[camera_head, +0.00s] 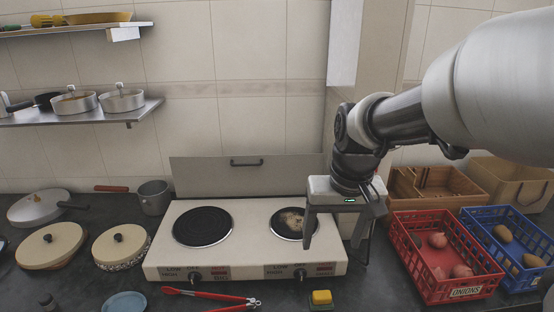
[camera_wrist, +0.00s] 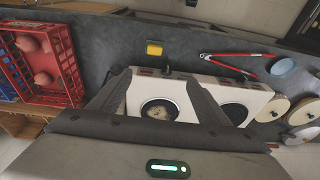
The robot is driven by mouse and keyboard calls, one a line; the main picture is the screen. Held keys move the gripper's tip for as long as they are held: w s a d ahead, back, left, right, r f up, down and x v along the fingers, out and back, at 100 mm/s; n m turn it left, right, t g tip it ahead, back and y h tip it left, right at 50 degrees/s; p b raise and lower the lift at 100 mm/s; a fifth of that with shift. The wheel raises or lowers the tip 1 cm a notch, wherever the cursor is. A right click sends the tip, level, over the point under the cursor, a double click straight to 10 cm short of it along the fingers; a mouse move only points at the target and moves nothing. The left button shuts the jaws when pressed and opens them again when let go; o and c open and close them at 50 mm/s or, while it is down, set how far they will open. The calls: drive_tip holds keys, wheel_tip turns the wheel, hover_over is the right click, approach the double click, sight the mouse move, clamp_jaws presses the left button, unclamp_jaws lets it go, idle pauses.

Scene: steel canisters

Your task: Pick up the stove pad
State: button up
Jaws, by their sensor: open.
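A small yellow pad with a dark underside (camera_head: 321,298), which looks like the stove pad, lies on the dark counter in front of the stove's right half. It also shows in the wrist view (camera_wrist: 154,48), ahead of the fingertips. My gripper (camera_head: 333,243) is open and empty, pointing down above the right end of the white two-burner stove (camera_head: 250,222). The pad is apart from it, lower and nearer the front. In the wrist view my two fingers (camera_wrist: 158,78) frame the right burner (camera_wrist: 159,111), which has a pale brown stain.
Red tongs (camera_head: 212,298) and a blue dish (camera_head: 125,304) lie left of the pad. A red onion crate (camera_head: 412,262) and a blue crate (camera_head: 489,253) stand right. The raised stove lid (camera_head: 215,176) is behind the burners. Lidded pans (camera_head: 48,246) stand left.

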drive_tip(key=b, duration=0.5)
hover_over(323, 294)
drive_tip(key=shift+g, duration=0.4)
drive_tip(key=f, duration=1.8)
drive_tip(key=shift+s+a+f, duration=0.1)
drive_tip(key=shift+s+a, duration=0.1)
drive_tip(key=shift+s, duration=0.1)
drive_tip(key=shift+w+d+f+b, duration=0.15)
drive_tip(key=shift+f+b, duration=0.4)
drive_tip(key=shift+f, duration=1.05)
drive_tip(key=shift+w+f+b, duration=0.25)
drive_tip(key=shift+f+b, duration=0.3)
drive_tip(key=shift+f, duration=1)
drive_tip(key=c, duration=1.1)
wheel_tip(323, 294, up, 10)
drive_tip(key=p, duration=0.3)
drive_tip(key=shift+r, duration=0.1)
drive_tip(key=shift+c, duration=0.2)
